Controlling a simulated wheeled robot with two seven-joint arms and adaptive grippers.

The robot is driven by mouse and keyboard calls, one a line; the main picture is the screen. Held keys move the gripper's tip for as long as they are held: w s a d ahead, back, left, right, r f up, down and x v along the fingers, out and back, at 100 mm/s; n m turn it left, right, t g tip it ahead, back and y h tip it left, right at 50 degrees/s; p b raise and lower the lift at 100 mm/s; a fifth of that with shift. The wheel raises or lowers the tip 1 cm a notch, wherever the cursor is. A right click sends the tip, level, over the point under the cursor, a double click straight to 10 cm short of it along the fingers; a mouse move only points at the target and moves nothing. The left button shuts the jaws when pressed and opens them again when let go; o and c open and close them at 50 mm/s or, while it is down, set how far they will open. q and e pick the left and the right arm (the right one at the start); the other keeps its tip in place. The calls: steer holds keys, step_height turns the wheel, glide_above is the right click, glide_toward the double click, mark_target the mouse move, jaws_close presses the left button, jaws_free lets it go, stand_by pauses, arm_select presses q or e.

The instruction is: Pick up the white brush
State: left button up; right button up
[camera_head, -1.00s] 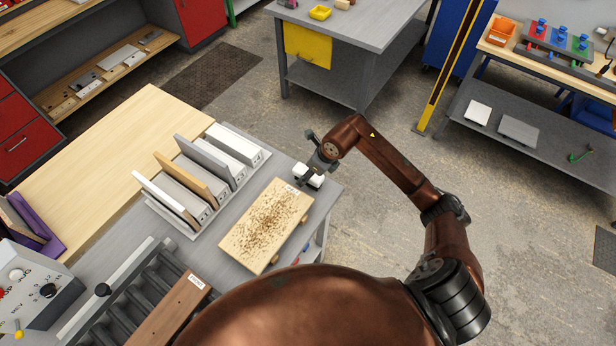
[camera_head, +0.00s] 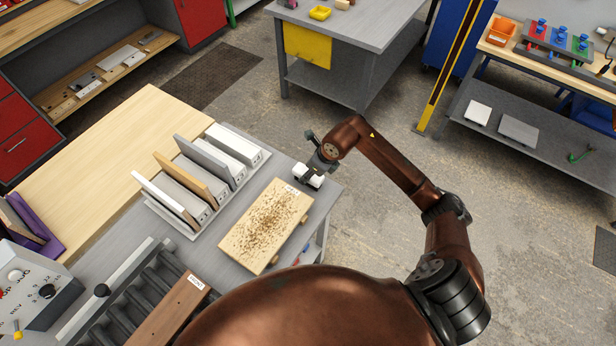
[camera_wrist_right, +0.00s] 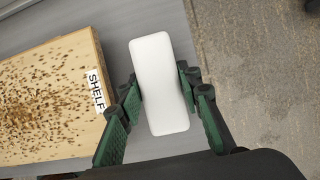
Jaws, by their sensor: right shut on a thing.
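The white brush (camera_head: 306,177) is at the far right corner of the grey table, beside the board. In the right wrist view the brush (camera_wrist_right: 160,84) is a white rounded block between the two green-padded fingers. My right gripper (camera_head: 314,170) is shut on it, with a finger on each long side. Its fingers also show in the right wrist view (camera_wrist_right: 158,100). Whether the brush touches the table is hard to tell. My left gripper is not in view.
A speckled wooden board (camera_head: 266,226) labelled SHELF lies just left of the brush, on wooden blocks. A rack (camera_head: 187,235) with several upright boards stands further left. The table's right edge is close to the brush, with open floor (camera_head: 370,250) beyond.

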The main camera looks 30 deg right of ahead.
mark_target(305, 171)
steer(key=shift+c, duration=1.2)
steer(key=shift+w+r, duration=0.1)
steer(key=shift+r, duration=0.45)
step_height(305, 171, up, 3)
steer(key=shift+r, duration=0.1)
steer(key=s+a+r, duration=0.1)
steer(key=s+r, duration=0.8)
steer(key=s, duration=0.5)
steer(key=shift+a, duration=0.35)
steer(key=shift+r, duration=0.1)
steer(key=o, duration=0.6)
steer(key=c, duration=0.4)
